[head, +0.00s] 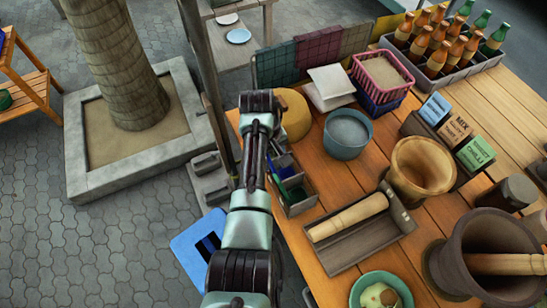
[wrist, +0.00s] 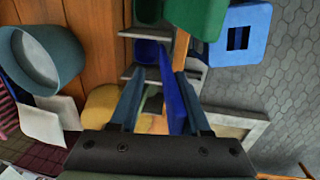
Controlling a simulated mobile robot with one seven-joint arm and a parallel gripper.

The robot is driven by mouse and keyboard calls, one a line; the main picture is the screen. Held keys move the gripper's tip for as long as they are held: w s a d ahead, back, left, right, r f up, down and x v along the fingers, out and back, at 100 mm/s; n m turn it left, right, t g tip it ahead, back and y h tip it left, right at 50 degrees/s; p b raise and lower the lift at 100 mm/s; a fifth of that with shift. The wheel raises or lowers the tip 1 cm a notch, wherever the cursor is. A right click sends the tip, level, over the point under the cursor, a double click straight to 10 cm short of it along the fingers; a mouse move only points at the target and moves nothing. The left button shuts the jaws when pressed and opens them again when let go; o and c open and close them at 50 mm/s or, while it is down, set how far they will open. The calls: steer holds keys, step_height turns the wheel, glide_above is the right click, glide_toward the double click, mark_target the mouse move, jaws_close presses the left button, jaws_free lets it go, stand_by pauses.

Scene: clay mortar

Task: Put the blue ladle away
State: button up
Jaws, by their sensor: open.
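A long blue piece, which looks like the blue ladle (wrist: 172,98), lies between the two spread fingers of my gripper (wrist: 159,74) in the wrist view, nearer the right finger. Whether it touches that finger I cannot tell. The gripper is open, above the table edge by a grey divided box (wrist: 127,33). The box also shows in the head view (head: 301,208), with blue and green pieces in its compartments. In the head view my arm hides the gripper and part of the box.
A green object (wrist: 196,18) is close to the fingers in the wrist view. A blue stool (head: 188,250) stands on the floor beside the table.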

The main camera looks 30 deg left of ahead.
steer(key=r, duration=0.4)
steer(key=s+r, duration=0.1)
steer(key=r, duration=0.3)
steer(key=a+r+b, duration=0.1)
steer(key=r, duration=0.4)
steer(key=shift+s, duration=0.2)
steer(key=shift+w, duration=0.15)
steer(key=w+d+r+m+t+y, duration=0.15)
steer(key=w+r+t, duration=0.25)
steer(key=r, duration=0.5)
steer(key=w+d+r+m+t+y, duration=0.1)
steer(key=w+d+r+m+t, duration=0.25)
steer(key=r, duration=0.55)
steer(key=w+d+r+t+y, duration=0.1)
steer(key=w+d+r+t, duration=0.1)
steer(key=w+r+t, duration=0.5)
steer(key=s+d+r+m+t, duration=0.1)
steer(key=s+d+r+t, duration=0.3)
steer(key=s+r, duration=0.3)
steer(key=s+d+r+m+t+h, duration=0.1)
steer(key=s+d+r+m+t, duration=0.1)
steer(key=s+r, duration=0.6)
steer(key=s+d+r+m+t+h, duration=0.1)
steer(key=s+d+r+t, duration=0.4)
steer(key=r, duration=0.9)
steer(key=s+d+m, duration=0.1)
steer(key=s, duration=0.2)
steer(key=shift+d+r+t, duration=0.25)
steer(key=shift+r+t, duration=0.05)
steer(key=shift+t, duration=0.05)
